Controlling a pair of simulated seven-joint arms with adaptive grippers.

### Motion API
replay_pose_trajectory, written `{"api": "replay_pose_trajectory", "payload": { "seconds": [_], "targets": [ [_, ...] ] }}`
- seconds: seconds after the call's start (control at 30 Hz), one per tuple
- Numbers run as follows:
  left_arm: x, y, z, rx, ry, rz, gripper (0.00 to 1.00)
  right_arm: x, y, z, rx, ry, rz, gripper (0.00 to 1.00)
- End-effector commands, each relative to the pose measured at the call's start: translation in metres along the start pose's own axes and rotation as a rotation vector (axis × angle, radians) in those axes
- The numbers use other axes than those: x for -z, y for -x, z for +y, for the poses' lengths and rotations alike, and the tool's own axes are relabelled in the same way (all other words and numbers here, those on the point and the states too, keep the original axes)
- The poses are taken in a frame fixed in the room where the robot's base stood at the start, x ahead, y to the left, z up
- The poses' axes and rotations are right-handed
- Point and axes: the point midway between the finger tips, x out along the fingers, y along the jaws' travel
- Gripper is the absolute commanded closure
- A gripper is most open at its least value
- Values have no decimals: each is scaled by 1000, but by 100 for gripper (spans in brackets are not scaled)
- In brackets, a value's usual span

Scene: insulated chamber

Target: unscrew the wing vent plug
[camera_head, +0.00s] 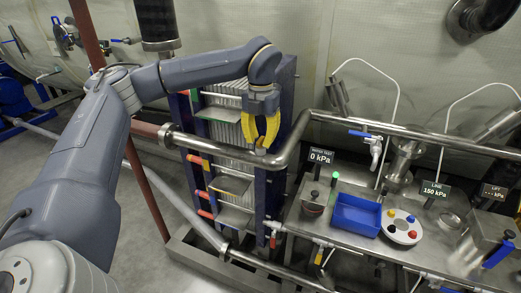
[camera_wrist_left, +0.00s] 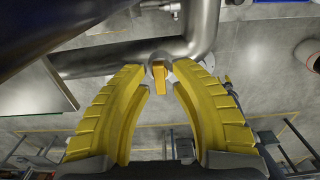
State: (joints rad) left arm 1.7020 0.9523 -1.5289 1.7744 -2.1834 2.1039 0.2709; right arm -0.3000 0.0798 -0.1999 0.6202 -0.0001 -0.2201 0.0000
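The wing vent plug (camera_wrist_left: 159,80) is a yellow wing on a round grey fitting at the steel pipe in the left wrist view. My left gripper (camera_wrist_left: 161,68) is open, with one curved yellow finger on each side of the wing. Gaps show between the fingertips and the wing, so the fingers do not grip it. In the head view my left gripper (camera_head: 262,142) hangs fingers down above the bent steel pipe, in front of the plate stack. The plug is mostly hidden there by the fingertips. My right gripper is not in view.
The steel pipe (camera_head: 340,124) runs right behind a metal bench. The bench holds a blue bin (camera_head: 356,214), a white round holder (camera_head: 402,226) with coloured knobs, and displays reading 0 kPa (camera_head: 321,156) and 150 kPa (camera_head: 434,190). A blue-handled tap (camera_head: 375,150) hangs at the pipe.

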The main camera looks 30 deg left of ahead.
Motion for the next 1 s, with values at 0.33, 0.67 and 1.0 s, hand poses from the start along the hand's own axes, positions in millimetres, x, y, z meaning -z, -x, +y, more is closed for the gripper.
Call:
{"api": "replay_pose_trajectory", "payload": {
  "seconds": [0.33, 0.67, 1.0],
  "targets": [
    [-1, 9, 0, 1, 0, -3, 77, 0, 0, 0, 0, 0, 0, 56],
    [-1, 41, 0, 0, -1, -4, 77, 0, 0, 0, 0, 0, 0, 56],
    [0, 51, 0, 0, -1, -2, 77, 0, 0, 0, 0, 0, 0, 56]
  ]
}}
